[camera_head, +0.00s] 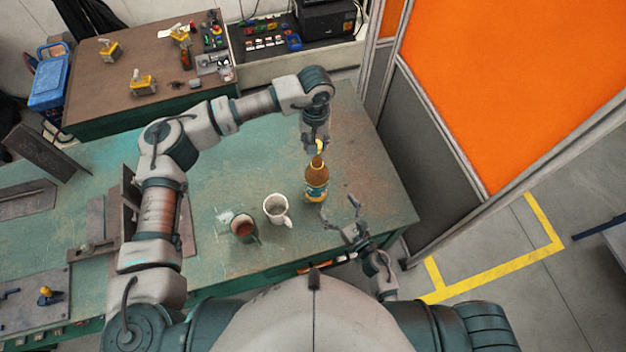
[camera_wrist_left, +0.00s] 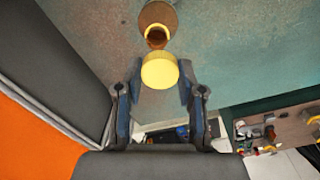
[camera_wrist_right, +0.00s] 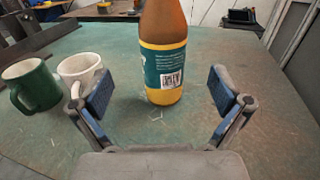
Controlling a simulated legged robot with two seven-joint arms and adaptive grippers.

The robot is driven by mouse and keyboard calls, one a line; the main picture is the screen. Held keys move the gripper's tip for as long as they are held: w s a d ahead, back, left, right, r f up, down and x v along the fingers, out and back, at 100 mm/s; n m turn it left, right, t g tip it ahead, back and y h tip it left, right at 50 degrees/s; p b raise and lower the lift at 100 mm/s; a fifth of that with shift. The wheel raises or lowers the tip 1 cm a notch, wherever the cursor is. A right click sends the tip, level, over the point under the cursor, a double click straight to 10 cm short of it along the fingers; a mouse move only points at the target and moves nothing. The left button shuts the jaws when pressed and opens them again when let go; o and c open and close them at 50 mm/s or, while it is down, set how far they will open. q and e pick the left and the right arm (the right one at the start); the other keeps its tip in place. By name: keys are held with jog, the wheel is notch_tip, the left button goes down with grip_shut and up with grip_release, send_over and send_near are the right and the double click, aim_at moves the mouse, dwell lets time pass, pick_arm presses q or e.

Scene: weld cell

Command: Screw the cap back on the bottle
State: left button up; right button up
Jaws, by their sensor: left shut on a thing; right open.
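The brown bottle (camera_head: 317,182) with a green and yellow label stands upright on the green table, and its lower part fills the middle of the right wrist view (camera_wrist_right: 164,60). Its open mouth (camera_wrist_left: 156,36) shows in the left wrist view. My left gripper (camera_head: 318,141) is shut on the yellow cap (camera_wrist_left: 160,71), just above and beside the bottle's mouth; the cap appears apart from it. My right gripper (camera_head: 341,219) is open and empty in front of the bottle, and in the right wrist view the bottle stands beyond and between its fingers.
A white mug (camera_head: 275,208) and a dark green mug (camera_head: 243,229) stand left of the bottle. Metal plates and fixtures (camera_head: 97,222) lie on the table's left part. An orange screen (camera_head: 510,80) borders the right. The table right of the bottle is clear.

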aim_at(322, 185)
pick_arm(q)
jog(key=shift+d, duration=0.45)
jog(key=shift+w+a, duration=0.1)
jog(key=shift+a, duration=0.3)
pick_arm(e)
jog(key=x, duration=1)
jog(key=shift+w+a+f, duration=0.1)
jog(key=shift+w, duration=0.3)
jog(key=shift+w+a, duration=0.15)
jog(key=shift+w, duration=0.1)
pick_arm(q)
jog(key=shift+d, duration=0.2)
pick_arm(e)
jog(key=shift+w, duration=0.25)
pick_arm(q)
jog(key=shift+d, duration=0.1)
jog(key=shift+d, duration=0.1)
pick_arm(e)
jog(key=shift+c, duration=0.3)
pick_arm(q)
jog(key=shift+a, duration=0.25)
pick_arm(e)
jog(key=c, duration=1.6)
pick_arm(q)
jog(key=shift+f, duration=2.45)
